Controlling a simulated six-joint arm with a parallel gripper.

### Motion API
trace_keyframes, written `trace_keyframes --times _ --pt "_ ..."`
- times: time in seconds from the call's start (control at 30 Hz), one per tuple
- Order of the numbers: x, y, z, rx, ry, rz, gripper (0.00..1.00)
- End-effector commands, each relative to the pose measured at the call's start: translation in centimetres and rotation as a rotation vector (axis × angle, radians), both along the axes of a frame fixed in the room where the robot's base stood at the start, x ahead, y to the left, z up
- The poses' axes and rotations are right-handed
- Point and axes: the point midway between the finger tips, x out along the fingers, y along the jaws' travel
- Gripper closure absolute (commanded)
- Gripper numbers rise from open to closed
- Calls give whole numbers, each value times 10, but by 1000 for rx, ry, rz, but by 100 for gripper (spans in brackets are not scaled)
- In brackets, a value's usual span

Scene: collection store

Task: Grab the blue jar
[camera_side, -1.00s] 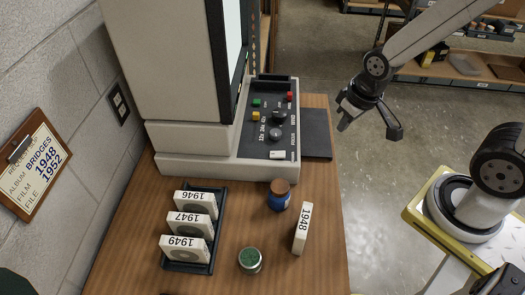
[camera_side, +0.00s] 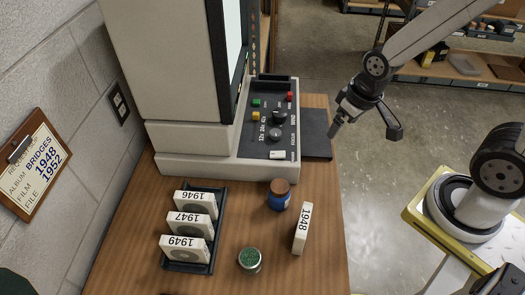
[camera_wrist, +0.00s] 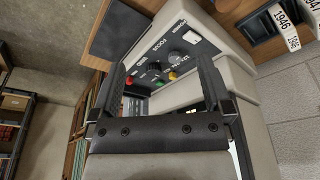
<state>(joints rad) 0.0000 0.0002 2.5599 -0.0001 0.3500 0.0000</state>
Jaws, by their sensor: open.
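The blue jar (camera_side: 279,197) has a brown lid and stands upright on the wooden table (camera_side: 238,218), in front of the grey machine. It does not show in the wrist view. My gripper (camera_side: 365,122) is above and to the right of the jar, beyond the table's right edge, and touches nothing. In the wrist view my gripper (camera_wrist: 160,85) has its two dark fingers wide apart with nothing between them. The machine's control panel lies beyond them.
The film reader (camera_side: 180,85) fills the table's back. A rack (camera_side: 176,266) holds boxes labelled 1946, 1947 and 1949. A box labelled 1948 (camera_side: 302,229) stands right of the jar. A jar with green contents (camera_side: 250,260) is in front. A clipboard (camera_side: 32,165) hangs on the wall.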

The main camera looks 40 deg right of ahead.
Motion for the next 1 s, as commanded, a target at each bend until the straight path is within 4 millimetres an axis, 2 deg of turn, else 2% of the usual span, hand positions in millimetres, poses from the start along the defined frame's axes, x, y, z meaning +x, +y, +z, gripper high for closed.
trace_keyframes --times 0.27,0.47,0.73,1.0 --pt "13 -10 -7 -40 -34 47 0" --pt "42 -30 -25 -111 -117 174 0" --pt "82 -45 -61 -147 -269 448 0" --pt "98 -34 -102 -47 -425 727 0"
